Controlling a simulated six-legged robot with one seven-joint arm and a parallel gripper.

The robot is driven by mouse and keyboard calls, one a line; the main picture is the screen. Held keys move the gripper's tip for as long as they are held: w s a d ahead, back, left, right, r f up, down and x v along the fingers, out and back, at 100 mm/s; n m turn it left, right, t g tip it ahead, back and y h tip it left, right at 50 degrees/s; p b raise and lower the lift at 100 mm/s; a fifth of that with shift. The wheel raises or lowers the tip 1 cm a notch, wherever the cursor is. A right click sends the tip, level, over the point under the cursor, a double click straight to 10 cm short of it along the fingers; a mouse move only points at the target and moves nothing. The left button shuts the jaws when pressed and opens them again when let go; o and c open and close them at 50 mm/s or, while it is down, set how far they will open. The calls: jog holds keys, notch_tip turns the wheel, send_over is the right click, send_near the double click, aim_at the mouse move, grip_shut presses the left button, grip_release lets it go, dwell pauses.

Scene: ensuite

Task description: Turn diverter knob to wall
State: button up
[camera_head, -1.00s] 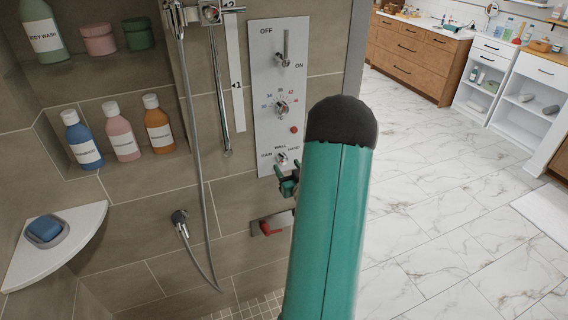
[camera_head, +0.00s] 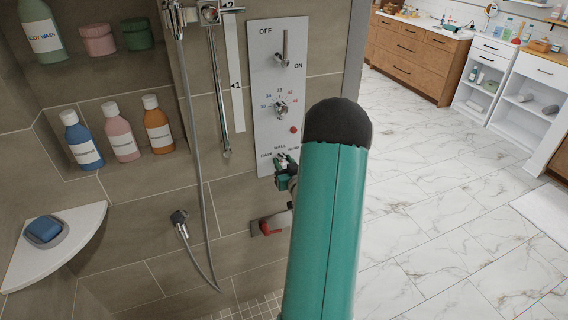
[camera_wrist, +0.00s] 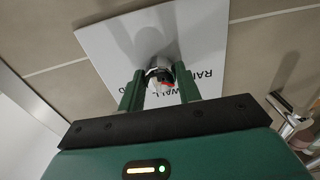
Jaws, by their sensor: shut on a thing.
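The diverter knob (camera_wrist: 161,72) is a small chrome knob with a red mark, at the bottom of the white shower control panel (camera_head: 265,100). The words RAIN, WALL and HAND are printed around it in the head view. My gripper (camera_wrist: 160,84) has its two green fingers on either side of the knob and is shut on it. In the head view my gripper (camera_head: 284,167) is at the panel's lower end and covers most of the knob. The knob's exact pointing direction is hard to tell.
Above the knob are a temperature dial (camera_head: 281,108) and an on/off lever (camera_head: 285,48). A hose (camera_head: 203,200) hangs left. A red-and-chrome fitting (camera_head: 271,224) sits below. Bottles (camera_head: 121,131) stand in a niche. Marble floor (camera_head: 440,190) is open at right.

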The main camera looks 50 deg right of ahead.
jog(key=m, duration=0.5)
jog(key=shift+m, duration=0.3)
jog(key=m, duration=0.6)
dwell(0.4)
jog(key=o, duration=1)
jog(key=v, duration=1.4)
jog(key=shift+w, duration=0.1)
